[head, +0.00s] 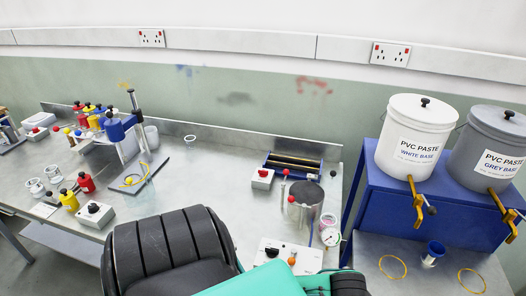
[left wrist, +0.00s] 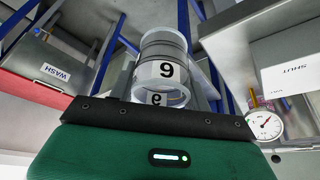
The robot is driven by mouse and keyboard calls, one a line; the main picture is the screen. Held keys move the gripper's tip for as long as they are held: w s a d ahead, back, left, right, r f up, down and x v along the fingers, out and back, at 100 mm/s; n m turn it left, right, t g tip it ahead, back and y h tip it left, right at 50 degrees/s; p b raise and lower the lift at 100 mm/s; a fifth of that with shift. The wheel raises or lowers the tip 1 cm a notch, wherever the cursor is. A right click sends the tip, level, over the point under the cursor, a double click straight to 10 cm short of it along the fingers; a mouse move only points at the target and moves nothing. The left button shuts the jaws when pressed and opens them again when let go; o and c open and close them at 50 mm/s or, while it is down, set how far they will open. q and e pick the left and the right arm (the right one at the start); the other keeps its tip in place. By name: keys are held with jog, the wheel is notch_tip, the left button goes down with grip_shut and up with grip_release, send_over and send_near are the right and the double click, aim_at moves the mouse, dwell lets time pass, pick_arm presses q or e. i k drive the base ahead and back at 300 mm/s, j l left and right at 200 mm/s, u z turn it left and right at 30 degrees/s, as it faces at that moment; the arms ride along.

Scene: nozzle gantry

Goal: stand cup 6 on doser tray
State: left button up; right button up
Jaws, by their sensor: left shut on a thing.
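A clear cup (left wrist: 163,65) with a white label fills the middle of the left wrist view. The label reads as a 9 there, which may be an upturned 6. My left gripper (left wrist: 165,78) is shut on this cup; its fingertips are hard to make out. In the head view my arm hides the hand. A dark plate with a yellow ring (head: 130,181) lies under the blue-headed gantry stand and looks like the doser tray, though no label shows. My right gripper is not in view.
Two small labelled cups (head: 36,188) stand at the left among red and yellow bottles. A metal pot (head: 304,206), a gauge (head: 330,237) and a switch box (head: 262,179) stand at the right. White (head: 415,140) and grey paste buckets (head: 487,150) stand farther right. The middle back of the bench is mostly clear.

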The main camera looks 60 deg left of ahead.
aim_at(67, 186)
jog(key=u, duration=1.15)
